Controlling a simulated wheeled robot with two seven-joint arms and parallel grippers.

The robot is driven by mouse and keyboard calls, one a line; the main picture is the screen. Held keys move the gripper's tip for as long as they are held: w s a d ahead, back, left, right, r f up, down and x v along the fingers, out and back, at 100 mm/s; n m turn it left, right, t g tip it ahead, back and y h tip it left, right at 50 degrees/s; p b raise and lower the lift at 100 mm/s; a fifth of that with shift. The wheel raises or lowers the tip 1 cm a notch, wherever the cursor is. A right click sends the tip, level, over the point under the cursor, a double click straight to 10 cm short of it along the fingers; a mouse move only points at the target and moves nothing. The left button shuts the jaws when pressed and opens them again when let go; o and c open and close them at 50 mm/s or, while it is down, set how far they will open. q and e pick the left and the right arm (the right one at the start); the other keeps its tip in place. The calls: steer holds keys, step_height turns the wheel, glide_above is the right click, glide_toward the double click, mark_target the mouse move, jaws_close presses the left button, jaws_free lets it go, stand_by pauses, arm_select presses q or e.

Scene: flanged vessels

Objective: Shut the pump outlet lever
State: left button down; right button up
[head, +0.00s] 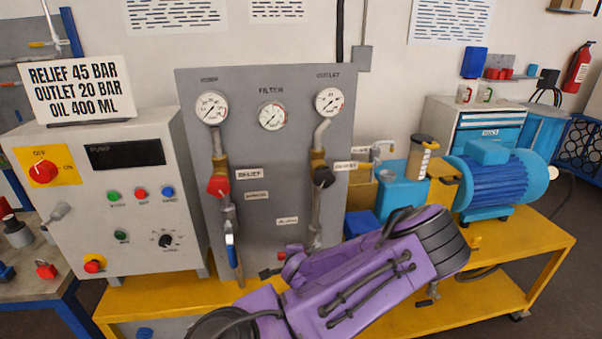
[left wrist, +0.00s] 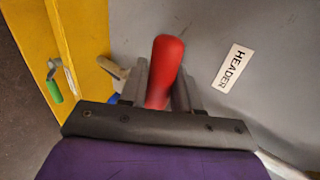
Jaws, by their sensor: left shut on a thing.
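A red lever handle (left wrist: 165,72) sits between the two dark fingers of my left gripper (left wrist: 162,92) in the left wrist view. The gripper is shut on it, and the fingers hide part of its sides. In the head view my left gripper (head: 271,271) is low in front of the grey panel, largely hidden by my purple arm. A bit of red (head: 282,255) shows there by the gripper. A label reading HEADER (left wrist: 233,68) is on the panel beside the handle. The lever's valve body and exact angle are hidden. My right gripper is not in view.
A blue-handled lever (head: 231,252) hangs on the left pipe, below a red knob (head: 218,186). A black knob (head: 322,177) is on the right pipe. A blue motor (head: 497,185) stands on the yellow bench (head: 545,245). A green-handled lever (left wrist: 54,88) shows near yellow framing.

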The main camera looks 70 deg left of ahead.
arm_select(q)
steer(key=shift+s, duration=0.1)
steer(key=c, duration=0.9)
jaws_free()
steer(key=shift+r, duration=0.1)
steer(key=shift+d+r, duration=0.15)
steer(key=shift+d, duration=0.2)
steer(key=p+v, duration=0.2)
steer(key=v, duration=0.7)
steer(key=shift+s+d+r, duration=0.1)
steer(key=shift+d+r, duration=0.05)
steer(key=shift+d, duration=0.1)
